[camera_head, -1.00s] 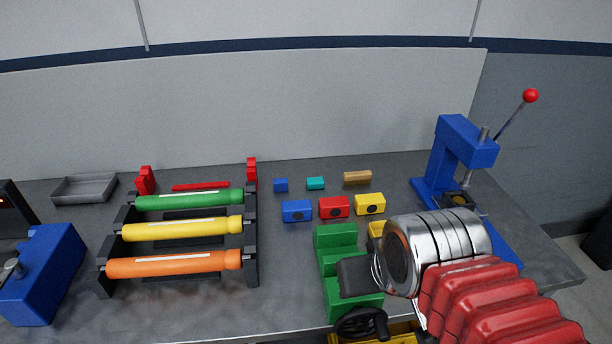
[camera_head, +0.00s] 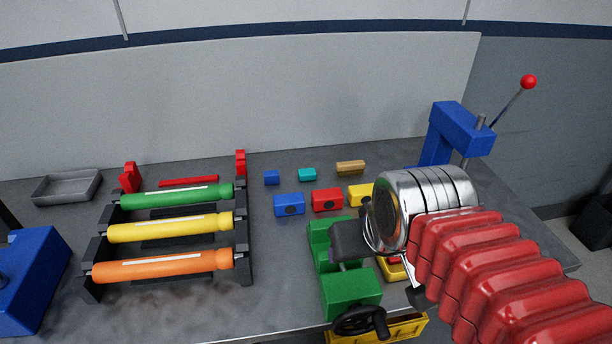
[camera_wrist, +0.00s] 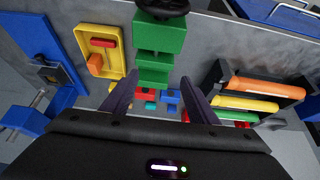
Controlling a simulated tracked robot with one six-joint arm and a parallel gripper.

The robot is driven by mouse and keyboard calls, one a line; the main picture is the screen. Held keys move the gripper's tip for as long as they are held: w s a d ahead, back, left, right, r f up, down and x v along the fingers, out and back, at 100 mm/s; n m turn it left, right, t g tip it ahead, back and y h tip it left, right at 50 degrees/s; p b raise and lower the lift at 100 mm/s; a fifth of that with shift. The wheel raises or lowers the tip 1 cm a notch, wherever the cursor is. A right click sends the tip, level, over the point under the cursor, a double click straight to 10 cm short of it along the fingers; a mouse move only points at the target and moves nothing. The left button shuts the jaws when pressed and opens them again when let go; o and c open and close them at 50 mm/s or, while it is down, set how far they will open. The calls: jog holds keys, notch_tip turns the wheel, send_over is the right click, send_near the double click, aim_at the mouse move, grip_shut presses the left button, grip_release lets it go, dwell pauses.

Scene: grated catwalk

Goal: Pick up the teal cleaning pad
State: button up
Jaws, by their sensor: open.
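The teal cleaning pad (camera_head: 307,175) is a small block lying flat on the grey bench, towards the back. It sits between a blue block (camera_head: 272,177) and a tan block (camera_head: 350,167). My gripper (camera_head: 350,240) is above the green vise, nearer the front and right of the pad, and well apart from it. In the wrist view my gripper (camera_wrist: 159,79) has its two dark fingers spread with nothing held. The pad shows small in the wrist view (camera_wrist: 150,106), beyond the fingers and partly crowded by coloured blocks.
Blue (camera_head: 289,205), red (camera_head: 327,200) and yellow (camera_head: 359,194) blocks stand in front of the pad. A green vise (camera_head: 350,289) is below my gripper. A rack of coloured tubes (camera_head: 245,265) is at left, a blue press (camera_head: 460,130) at right. The bench behind the pad is clear.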

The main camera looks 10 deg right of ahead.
jog(key=o, duration=0.4)
jog(key=w+r, duration=0.1)
jog(key=w, duration=0.2)
jog(key=w+r, duration=0.1)
jog(key=w, duration=0.2)
jog(key=w+r, duration=0.1)
jog(key=w, duration=0.3)
jog(key=shift+d+r, duration=0.1)
jog(key=shift+r, duration=0.05)
jog(key=shift+c, duration=0.2)
jog(key=w+f, duration=0.3)
jog(key=w, duration=0.7)
jog(key=w+f, duration=0.3)
jog(key=w, duration=0.8)
jog(key=w+f+g, duration=0.1)
jog(key=w+f, duration=0.3)
jog(key=w, duration=0.7)
jog(key=shift+f, duration=0.15)
send_over(307, 173)
jog(key=s, duration=0.3)
jog(key=f, duration=0.7)
jog(key=shift+w, duration=0.25)
jog(key=shift+w+f, duration=0.25)
jog(key=shift+f, duration=0.2)
